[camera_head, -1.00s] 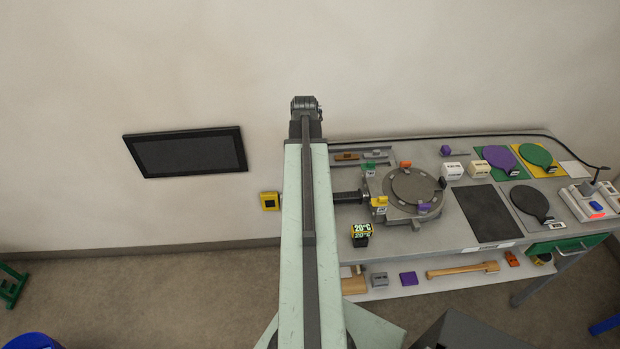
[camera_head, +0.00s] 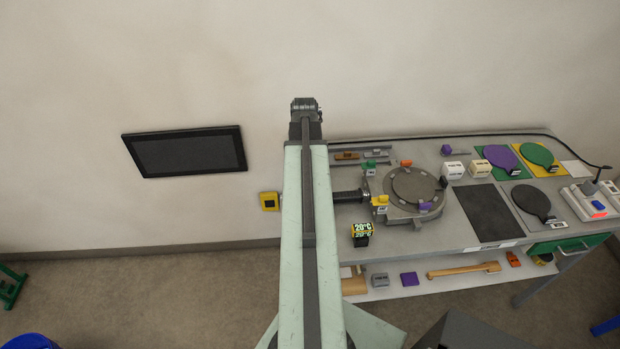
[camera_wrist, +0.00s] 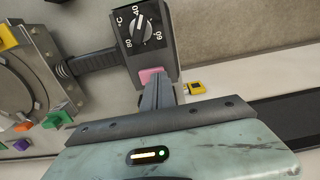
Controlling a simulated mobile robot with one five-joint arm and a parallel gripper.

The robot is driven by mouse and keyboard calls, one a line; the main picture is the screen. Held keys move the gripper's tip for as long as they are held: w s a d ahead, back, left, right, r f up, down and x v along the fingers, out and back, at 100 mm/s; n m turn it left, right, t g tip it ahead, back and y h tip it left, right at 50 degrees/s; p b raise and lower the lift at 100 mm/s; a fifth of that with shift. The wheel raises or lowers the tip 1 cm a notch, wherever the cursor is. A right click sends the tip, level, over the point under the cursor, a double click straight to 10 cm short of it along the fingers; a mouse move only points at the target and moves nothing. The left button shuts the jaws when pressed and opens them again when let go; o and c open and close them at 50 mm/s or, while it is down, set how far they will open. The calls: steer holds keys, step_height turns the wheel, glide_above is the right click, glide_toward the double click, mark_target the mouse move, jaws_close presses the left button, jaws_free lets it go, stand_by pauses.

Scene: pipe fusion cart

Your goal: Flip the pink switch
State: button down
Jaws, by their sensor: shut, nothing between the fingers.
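The pink switch (camera_wrist: 152,75) sits on the face of a dark grey control box (camera_wrist: 170,70), below a black temperature dial (camera_wrist: 141,30) with a pale pointer. It shows only in the wrist view. My gripper (camera_wrist: 158,82) is shut and empty, with its narrow fingertips in front of the switch's lower edge and partly covering it. I cannot tell whether the fingertips touch the switch. In the head view my raised arm hides the box, the switch and the gripper.
A round clamp fixture (camera_head: 410,192) with coloured tabs stands on the cart (camera_head: 395,240). A ribbed shaft (camera_wrist: 90,62) runs from it towards the control box. A yellow wall box (camera_head: 269,201) and a dark screen (camera_head: 185,152) are on the wall to the left.

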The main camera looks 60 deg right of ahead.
steer(key=shift+f, duration=0.3)
steer(key=shift+r, duration=0.1)
step_height(320, 180, up, 7)
steer(key=p, duration=0.6)
steer(key=shift+p, duration=0.35)
